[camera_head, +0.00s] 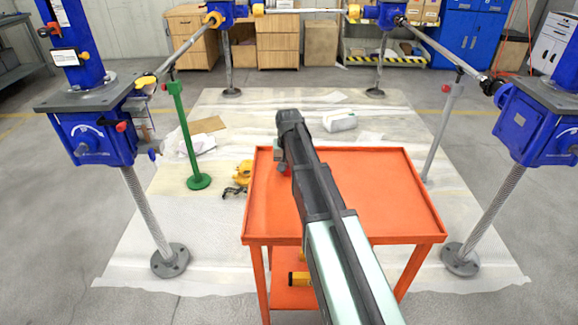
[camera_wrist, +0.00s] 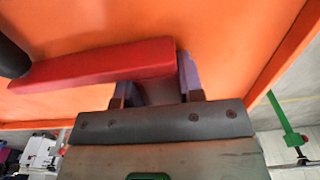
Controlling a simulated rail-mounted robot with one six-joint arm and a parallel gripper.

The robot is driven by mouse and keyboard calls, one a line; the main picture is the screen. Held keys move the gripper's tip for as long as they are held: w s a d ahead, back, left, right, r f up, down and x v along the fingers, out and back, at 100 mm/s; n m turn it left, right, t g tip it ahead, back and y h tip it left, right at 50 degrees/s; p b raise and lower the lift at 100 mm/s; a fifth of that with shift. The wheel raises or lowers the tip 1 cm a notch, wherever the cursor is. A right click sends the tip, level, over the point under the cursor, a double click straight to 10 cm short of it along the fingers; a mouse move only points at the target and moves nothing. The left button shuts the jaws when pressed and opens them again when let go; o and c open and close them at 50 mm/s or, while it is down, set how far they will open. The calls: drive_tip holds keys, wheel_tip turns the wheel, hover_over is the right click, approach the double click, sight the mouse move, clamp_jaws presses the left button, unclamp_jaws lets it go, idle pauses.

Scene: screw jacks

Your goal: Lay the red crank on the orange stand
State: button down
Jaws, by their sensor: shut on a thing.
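The red crank (camera_wrist: 105,64) is a flat red bar with a dark round handle (camera_wrist: 12,58) at its left end in the wrist view. My gripper (camera_wrist: 155,88) is shut on the bar's right end. The orange stand (camera_head: 392,190) is a cart with a rimmed top tray and a lower shelf. Its orange top (camera_wrist: 235,35) fills the wrist view behind the crank. In the head view, my gripper (camera_head: 289,128) is over the tray's far left part. Only a small red bit of the crank (camera_head: 283,168) shows there. Whether the crank touches the tray cannot be told.
Blue screw jacks (camera_head: 98,138) (camera_head: 537,125) stand left and right of the stand, joined by shafts. A green post (camera_head: 188,140) stands at left, a grey post (camera_head: 443,130) at right. Yellow and dark items (camera_head: 240,178) lie on the floor sheet. The tray's right side is clear.

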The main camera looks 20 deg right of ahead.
drive_tip(key=shift+s+a+f, duration=0.2)
drive_tip(key=shift+s+f, duration=0.4)
drive_tip(key=shift+s, duration=0.2)
drive_tip(key=c, duration=0.9)
unclamp_jaws()
drive_tip(key=shift+s, duration=0.1)
drive_tip(key=shift+o, duration=1.2)
drive_tip(key=r+p, duration=0.8)
drive_tip(key=w+r+p, duration=0.1)
drive_tip(key=r+p, duration=0.3)
drive_tip(key=p, duration=0.1)
drive_tip(key=shift+d+r, duration=0.1)
drive_tip(key=s+a+r+n+p, duration=0.1)
drive_tip(key=s+a+n, duration=0.1)
drive_tip(key=s+a, duration=0.5)
drive_tip(key=s+a+r+n+p, duration=0.2)
drive_tip(key=s+a, duration=0.5)
drive_tip(key=s, duration=0.7)
drive_tip(key=shift+s+r+n+g, duration=0.2)
drive_tip(key=shift+n+g, duration=0.1)
drive_tip(key=shift+n, duration=0.1)
